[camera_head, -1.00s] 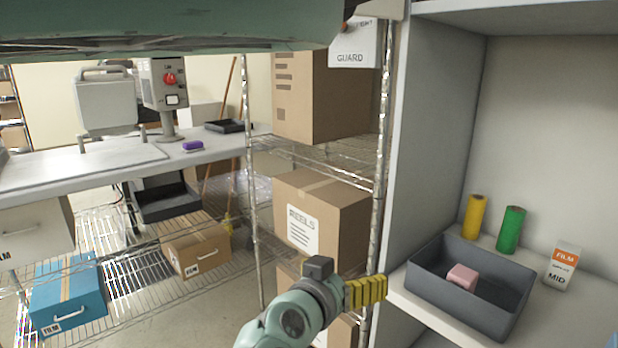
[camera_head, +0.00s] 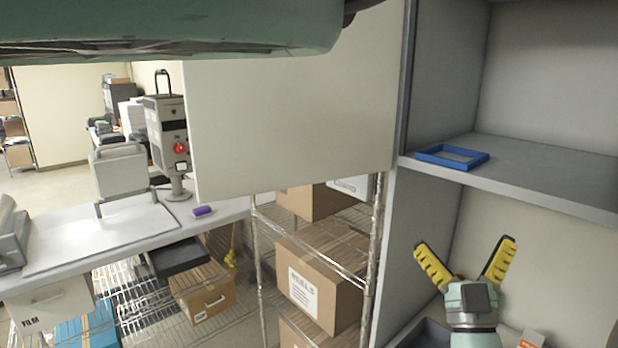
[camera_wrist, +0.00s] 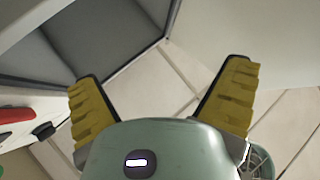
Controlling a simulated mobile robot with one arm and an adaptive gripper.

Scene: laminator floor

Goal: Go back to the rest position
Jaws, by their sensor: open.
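My gripper (camera_head: 466,266) is at the lower right of the head view, in front of the white shelf unit (camera_head: 392,250). Its two yellow fingers are spread wide with nothing between them. In the wrist view my gripper (camera_wrist: 160,90) is also open and empty, with pale floor tiles (camera_wrist: 165,80) showing beyond the fingers.
Close by are the dark grey bin (camera_head: 428,335), mostly hidden, and a blue tray (camera_head: 452,163) on the upper shelf. A wire rack with cardboard boxes (camera_head: 315,280) stands left of the unit. A bench (camera_head: 110,245) with a purple block (camera_head: 202,211) is further left.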

